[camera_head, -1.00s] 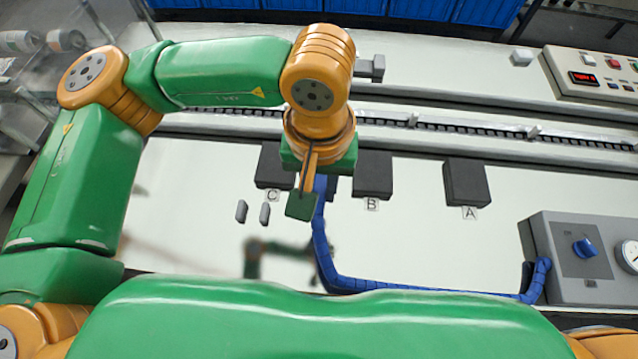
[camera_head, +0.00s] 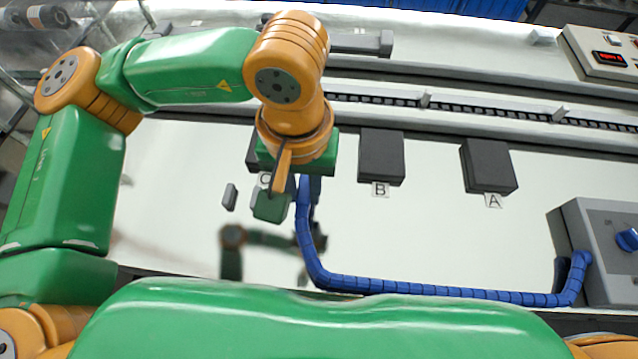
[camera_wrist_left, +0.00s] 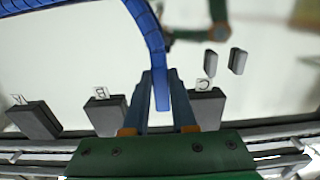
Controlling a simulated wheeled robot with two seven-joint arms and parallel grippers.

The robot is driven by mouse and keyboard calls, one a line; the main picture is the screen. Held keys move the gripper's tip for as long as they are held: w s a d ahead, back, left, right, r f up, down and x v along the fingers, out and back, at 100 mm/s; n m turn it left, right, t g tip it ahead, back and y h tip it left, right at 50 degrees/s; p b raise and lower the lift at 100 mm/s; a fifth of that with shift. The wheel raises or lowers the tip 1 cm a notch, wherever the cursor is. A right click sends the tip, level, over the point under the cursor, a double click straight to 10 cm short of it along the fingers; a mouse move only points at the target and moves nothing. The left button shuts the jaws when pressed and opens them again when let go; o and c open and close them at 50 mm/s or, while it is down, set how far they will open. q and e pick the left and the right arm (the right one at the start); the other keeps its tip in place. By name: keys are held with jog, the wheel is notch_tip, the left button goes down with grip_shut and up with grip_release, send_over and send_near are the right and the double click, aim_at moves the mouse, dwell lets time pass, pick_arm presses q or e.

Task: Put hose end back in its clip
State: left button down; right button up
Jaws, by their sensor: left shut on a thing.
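The blue segmented hose (camera_head: 430,289) runs from the grey box at the right, along the table's front, and up to my left gripper (camera_head: 309,184). In the left wrist view, my left gripper (camera_wrist_left: 163,76) is shut on the hose near its end (camera_wrist_left: 162,100), with a finger on each side. Two small grey upright pieces, which look like the clip, stand apart from the hose in the wrist view (camera_wrist_left: 224,61). In the head view only one clip piece (camera_head: 230,197) shows clearly, left of my gripper; the other is hidden behind it. My right gripper is not in view.
Black blocks labelled C (camera_head: 256,150), B (camera_head: 381,157) and A (camera_head: 488,166) stand along the table's back, C partly hidden by my arm. A rail with a chain (camera_head: 480,108) runs behind them. The grey box (camera_head: 590,250) stands right. The white mid-table (camera_head: 430,235) is clear.

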pick_arm(q)
jog(key=b, duration=0.3)
send_over(237, 226)
jog(key=shift+w+d+f, duration=0.1)
jog(key=shift+d+f, duration=0.05)
jog(key=shift+d, duration=0.2)
jog(key=shift+a, duration=0.4)
jog(key=shift+d, duration=0.1)
notch_tip(237, 226, down, 4)
jog(key=b, duration=0.5)
jog(key=shift+f+b, duration=0.45)
